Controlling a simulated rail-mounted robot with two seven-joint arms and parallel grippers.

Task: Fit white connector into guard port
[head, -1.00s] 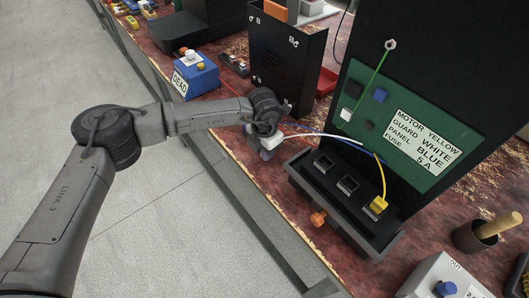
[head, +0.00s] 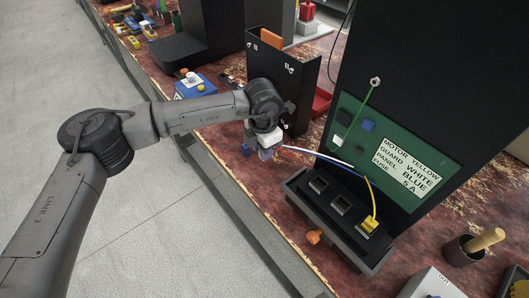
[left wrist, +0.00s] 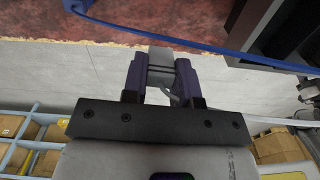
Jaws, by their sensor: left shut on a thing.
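My left gripper (head: 267,151) is shut on the white connector, which shows pale grey between the fingers in the left wrist view (left wrist: 161,62). A white cable (head: 305,150) runs from the gripper toward the panel. The black port block (head: 300,205) lies to the right of and below the gripper in the head view, apart from it. Its left port (head: 318,185) and middle port (head: 341,203) are empty. The yellow connector (head: 368,224) sits in the right port. A label card (head: 408,168) reads motor yellow, guard white, panel blue. My right gripper is not in view.
A blue connector (head: 246,149) shows close left of the gripper, its blue cable (left wrist: 200,45) crossing the left wrist view. A dark upright box (head: 285,75) stands behind the gripper. An orange knob (head: 314,237) sticks out before the port block. A cup (head: 463,250) stands right.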

